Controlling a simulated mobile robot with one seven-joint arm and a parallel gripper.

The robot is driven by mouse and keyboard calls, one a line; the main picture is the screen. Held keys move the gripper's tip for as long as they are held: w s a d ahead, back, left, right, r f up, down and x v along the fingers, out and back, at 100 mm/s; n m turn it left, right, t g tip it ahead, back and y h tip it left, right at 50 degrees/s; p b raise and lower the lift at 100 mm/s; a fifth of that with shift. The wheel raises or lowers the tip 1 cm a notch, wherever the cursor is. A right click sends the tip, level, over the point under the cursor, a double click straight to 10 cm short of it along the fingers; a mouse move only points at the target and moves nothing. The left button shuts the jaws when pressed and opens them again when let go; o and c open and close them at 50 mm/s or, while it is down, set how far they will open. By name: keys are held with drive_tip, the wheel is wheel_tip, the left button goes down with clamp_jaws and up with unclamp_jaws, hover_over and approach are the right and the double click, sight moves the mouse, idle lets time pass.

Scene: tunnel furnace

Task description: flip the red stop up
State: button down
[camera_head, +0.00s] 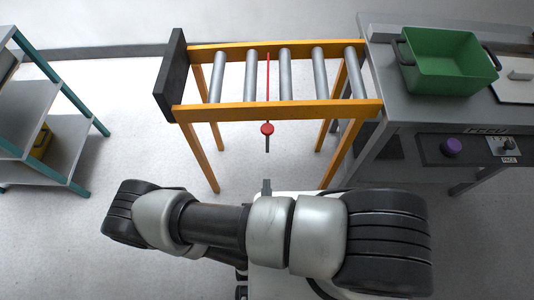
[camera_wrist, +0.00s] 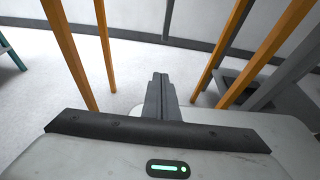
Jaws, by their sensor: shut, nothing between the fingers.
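The red stop (camera_head: 268,84) is a thin red bar in line with the rollers, between two of them on the orange roller frame (camera_head: 280,112). A round red knob (camera_head: 267,128) sits at its near end, at the frame's near rail, with a short dark stem below it. I cannot tell the bar's exact height against the rollers. My gripper (camera_head: 266,183) is below and nearer than the knob, apart from it. In the wrist view my gripper (camera_wrist: 160,78) has its fingers together with nothing between them, pointing at the space between the orange legs.
A dark end plate (camera_head: 171,76) closes the frame's left end. At right a grey bench (camera_head: 380,95) carries a green bin (camera_head: 445,62), with a purple knob (camera_head: 451,146) on its front. A shelf rack (camera_head: 48,105) stands at left. Floor between rack and frame is clear.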

sight(267, 139)
drive_tip(key=b+x, duration=0.3)
drive_tip(key=x, duration=0.7)
drive_tip(key=shift+s+r, duration=0.1)
drive_tip(key=shift+r, duration=1.95)
drive_tip(key=shift+p, duration=0.35)
wheel_tip(267, 139, up, 10)
drive_tip(key=p, duration=0.9)
drive_tip(key=shift+f, duration=0.1)
drive_tip(key=shift+r, duration=0.25)
